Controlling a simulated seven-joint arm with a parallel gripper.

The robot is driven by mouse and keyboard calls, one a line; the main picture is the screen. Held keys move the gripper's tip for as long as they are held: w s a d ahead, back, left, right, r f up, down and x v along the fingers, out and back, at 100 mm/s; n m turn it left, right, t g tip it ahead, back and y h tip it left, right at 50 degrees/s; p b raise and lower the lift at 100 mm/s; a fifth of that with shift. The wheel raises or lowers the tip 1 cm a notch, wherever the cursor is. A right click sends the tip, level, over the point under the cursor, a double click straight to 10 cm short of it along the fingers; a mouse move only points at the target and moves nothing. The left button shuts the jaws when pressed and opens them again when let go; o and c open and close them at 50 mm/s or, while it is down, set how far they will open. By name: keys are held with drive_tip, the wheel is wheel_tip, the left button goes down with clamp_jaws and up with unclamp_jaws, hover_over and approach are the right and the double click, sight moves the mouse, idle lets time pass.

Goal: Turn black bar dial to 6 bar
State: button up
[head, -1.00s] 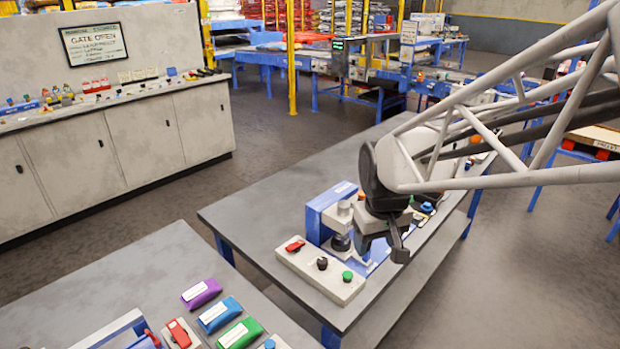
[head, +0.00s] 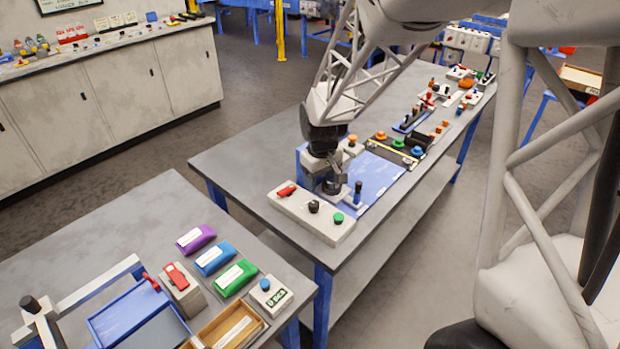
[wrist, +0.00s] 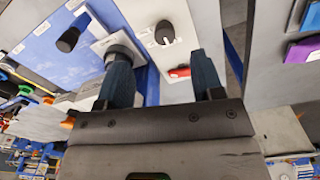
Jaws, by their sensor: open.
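My gripper (head: 322,172) points down over the bench, and its two dark fingers (wrist: 164,76) stand apart in the wrist view with nothing held. A dark round dial (wrist: 120,50) on a white square base sits beside the left finger, which hides part of it; I cannot tell if they touch. A black knob with a white pointer mark (wrist: 165,32) sits on a white control box; it also shows in the head view (head: 313,206). I cannot tell which of these is the bar dial. No scale is readable.
The control box (head: 325,225) also carries a red switch (head: 287,190) and a green button (head: 338,217). A black upright knob (wrist: 70,38) stands on the blue plate (wrist: 55,58). Several other controls line the bench behind. A second table (head: 120,225) stands at front left.

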sight(314, 203)
drive_tip(key=shift+n, duration=0.3)
drive_tip(key=shift+w+a+f, duration=0.4)
drive_tip(key=shift+w+f, duration=0.25)
drive_tip(key=shift+f, duration=0.15)
drive_tip(key=shift+w+a+f, duration=0.4)
drive_tip(key=shift+w+f, duration=0.2)
drive_tip(key=shift+f, duration=0.2)
drive_tip(key=shift+f, duration=0.1)
drive_tip(key=shift+f, duration=3.8)
drive_tip(key=shift+c, duration=0.4)
drive_tip(key=c, duration=0.8)
drive_tip(key=shift+c, duration=0.2)
